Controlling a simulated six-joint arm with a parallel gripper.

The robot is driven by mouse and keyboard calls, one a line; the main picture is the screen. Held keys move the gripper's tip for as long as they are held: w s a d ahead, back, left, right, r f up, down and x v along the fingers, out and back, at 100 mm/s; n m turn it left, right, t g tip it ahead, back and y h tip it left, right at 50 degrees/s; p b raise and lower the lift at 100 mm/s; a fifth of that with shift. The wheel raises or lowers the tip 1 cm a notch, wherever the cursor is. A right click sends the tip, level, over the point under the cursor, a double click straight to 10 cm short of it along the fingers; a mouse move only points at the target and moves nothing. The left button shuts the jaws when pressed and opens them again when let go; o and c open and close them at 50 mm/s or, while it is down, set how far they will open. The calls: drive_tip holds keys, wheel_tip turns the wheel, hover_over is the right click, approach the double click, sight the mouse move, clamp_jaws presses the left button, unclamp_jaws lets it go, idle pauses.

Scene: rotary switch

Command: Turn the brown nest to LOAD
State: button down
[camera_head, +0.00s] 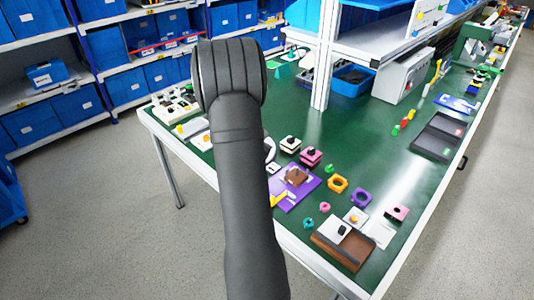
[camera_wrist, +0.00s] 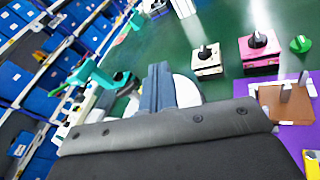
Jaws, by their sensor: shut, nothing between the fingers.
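The brown nest (camera_head: 297,177) is a brown square piece on a purple board (camera_head: 306,193) on the green table. In the wrist view the brown nest (camera_wrist: 270,103) is at the right edge, with grey upright posts on it. No LOAD marking is readable. My gripper (camera_wrist: 160,70) shows in the wrist view as narrow blue-grey fingers, shut and empty. It is left of the nest and apart from it, in front of a white round thing (camera_wrist: 187,92). In the head view my arm hides the gripper.
A yellow piece (camera_head: 279,198) lies on the purple board. A white block (camera_head: 290,144) and a pink block (camera_head: 310,156), each with a black knob, stand behind it. An orange ring (camera_head: 337,183) and purple ring (camera_head: 360,197) are to the right.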

drive_tip(key=s+d+f+m+g+y, duration=0.3)
drive_tip(key=d+f+m+g+y, duration=0.2)
drive_tip(key=d+m+g+y, duration=0.6)
drive_tip(key=w+a+f, duration=0.1)
drive_tip(key=a+f, duration=0.1)
drive_tip(key=w+a+f+m+t, duration=0.1)
drive_tip(key=w+a+f, duration=0.1)
drive_tip(key=f, duration=0.1)
drive_tip(key=w+a+f+m+t+h, duration=0.1)
drive_tip(key=w+a+f, duration=0.1)
drive_tip(key=shift+a+f, duration=0.35)
drive_tip(key=shift+f, duration=0.05)
drive_tip(key=w, duration=0.3)
drive_tip(key=shift+d, duration=0.25)
drive_tip(key=shift+w+d, duration=0.1)
drive_tip(key=shift+w, duration=0.4)
